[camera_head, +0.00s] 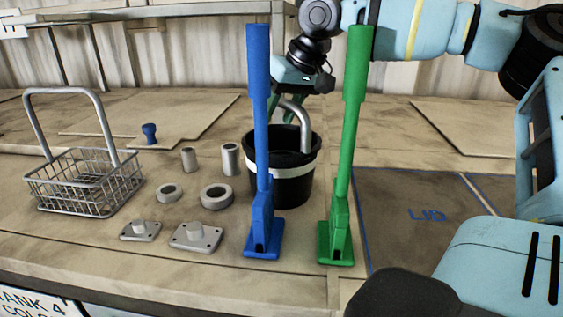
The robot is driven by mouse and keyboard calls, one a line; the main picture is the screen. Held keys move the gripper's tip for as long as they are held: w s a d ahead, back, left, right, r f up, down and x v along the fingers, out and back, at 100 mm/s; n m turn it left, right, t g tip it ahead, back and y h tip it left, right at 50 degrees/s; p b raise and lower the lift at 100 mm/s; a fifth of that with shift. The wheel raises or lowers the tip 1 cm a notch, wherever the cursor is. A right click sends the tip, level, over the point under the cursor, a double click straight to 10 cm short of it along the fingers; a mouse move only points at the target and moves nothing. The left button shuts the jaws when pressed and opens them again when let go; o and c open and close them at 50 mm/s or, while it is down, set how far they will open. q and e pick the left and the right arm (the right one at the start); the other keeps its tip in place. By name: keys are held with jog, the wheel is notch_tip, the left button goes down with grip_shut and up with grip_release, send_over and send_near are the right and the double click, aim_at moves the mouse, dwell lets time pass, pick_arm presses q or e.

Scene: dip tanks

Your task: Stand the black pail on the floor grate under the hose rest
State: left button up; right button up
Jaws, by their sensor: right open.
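The black pail (294,186) stands upright on the bench, with a white band around it and a grey curved handle (301,122) above its rim. The blue post partly hides its left side. My right gripper (285,106) comes in from the upper right behind the two posts. It is open, with its greenish fingers pointing down at the pail's handle and rim. Whether a finger touches the handle I cannot tell. My left gripper is not in view. I see no floor grate or hose rest.
A blue post (262,130) and a green post (347,150) stand close in front of the pail. A wire basket (85,182), metal rings (216,197), cylinders (230,160) and flanged plates (195,237) lie to the left. A blue-outlined LID area (425,240) is bare at right.

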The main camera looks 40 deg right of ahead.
jog(key=shift+f, duration=0.15)
jog(key=shift+c, duration=0.4)
grip_shut()
